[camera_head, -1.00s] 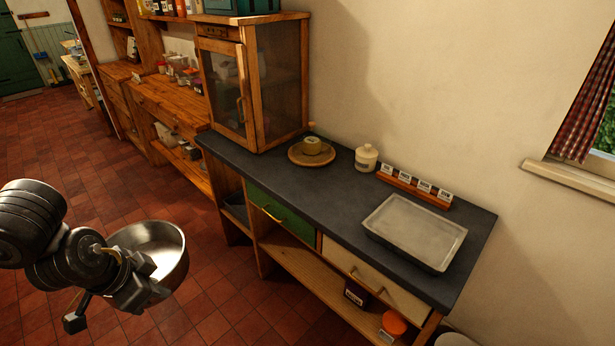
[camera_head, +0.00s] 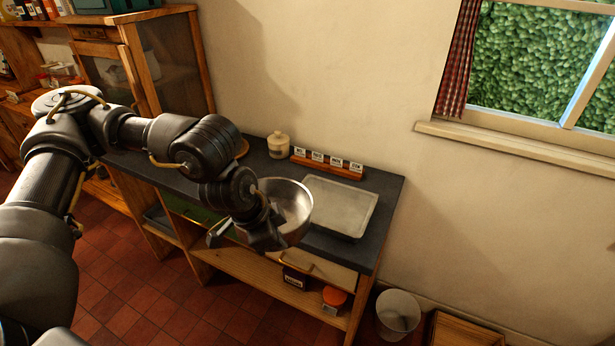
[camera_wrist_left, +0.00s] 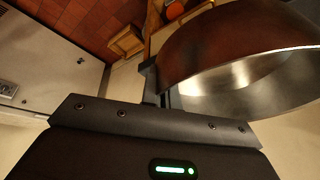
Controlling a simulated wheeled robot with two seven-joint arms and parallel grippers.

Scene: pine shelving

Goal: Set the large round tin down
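The large round tin (camera_head: 294,208) is a shiny metal round vessel, open at the top. My left gripper (camera_head: 262,238) is shut on its near left wall. In the head view the tin overlaps the front of the dark counter, just left of the grey tray (camera_head: 343,207); it appears held up, and I cannot tell its exact height over the counter. In the left wrist view the tin (camera_wrist_left: 230,62) fills the right side, its wall at the gripper's finger (camera_wrist_left: 155,88). My right gripper is not in view.
The dark counter (camera_head: 375,222) also bears a lidded white jar (camera_head: 278,145) and a rack of small labelled cards (camera_head: 328,163) at the back. A glazed cabinet (camera_head: 172,65) stands at its left. A bin (camera_head: 397,313) and a wooden crate (camera_head: 462,333) are on the floor at right.

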